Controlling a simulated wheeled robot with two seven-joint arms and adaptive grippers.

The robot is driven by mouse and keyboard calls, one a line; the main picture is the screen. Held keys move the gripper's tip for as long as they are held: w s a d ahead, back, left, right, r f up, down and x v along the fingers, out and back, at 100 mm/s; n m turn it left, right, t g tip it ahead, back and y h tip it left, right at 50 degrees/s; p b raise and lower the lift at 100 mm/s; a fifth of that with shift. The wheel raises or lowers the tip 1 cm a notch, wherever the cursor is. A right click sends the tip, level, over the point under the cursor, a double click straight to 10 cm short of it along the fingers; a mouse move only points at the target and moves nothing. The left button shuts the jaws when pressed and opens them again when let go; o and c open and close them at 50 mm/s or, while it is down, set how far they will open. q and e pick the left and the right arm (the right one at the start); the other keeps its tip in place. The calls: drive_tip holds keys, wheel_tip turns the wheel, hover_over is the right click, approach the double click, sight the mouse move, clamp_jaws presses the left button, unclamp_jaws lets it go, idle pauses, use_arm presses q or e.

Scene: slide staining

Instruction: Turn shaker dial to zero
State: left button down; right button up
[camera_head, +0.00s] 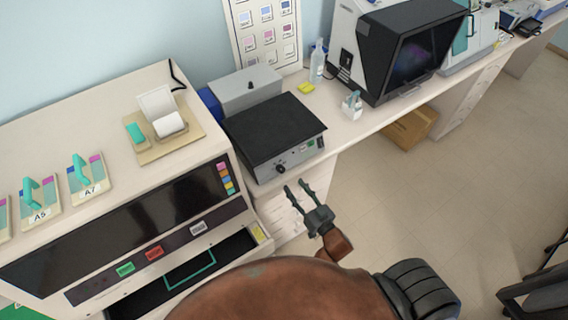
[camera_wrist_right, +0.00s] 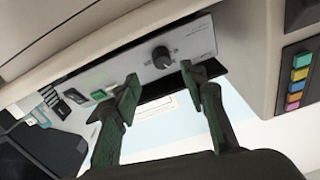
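The shaker (camera_head: 275,135) is a grey box with a black top platform, on the bench in the head view. Its dark round dial (camera_head: 281,168) is on the front panel, and the dial also shows in the right wrist view (camera_wrist_right: 161,56). My right gripper (camera_head: 299,188) is open and empty, a short way in front of the panel. In the right wrist view its two dark fingers (camera_wrist_right: 159,82) are spread, with the dial beyond and between their tips. They look apart from the dial. The dial's pointer setting is too small to tell. My left gripper is not in view.
The large staining machine (camera_head: 215,215) stands close on the left, with colored buttons on its face. A spray bottle (camera_head: 317,62), a small white bottle (camera_head: 352,104) and yellow notes (camera_head: 306,88) are on the bench to the right.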

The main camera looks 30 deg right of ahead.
sight(283, 171)
drive_tip(key=w, duration=0.5)
drive_tip(key=w+a, duration=0.1)
drive_tip(key=w, duration=0.2)
drive_tip(key=shift+r+p, duration=0.3)
clamp_jaws()
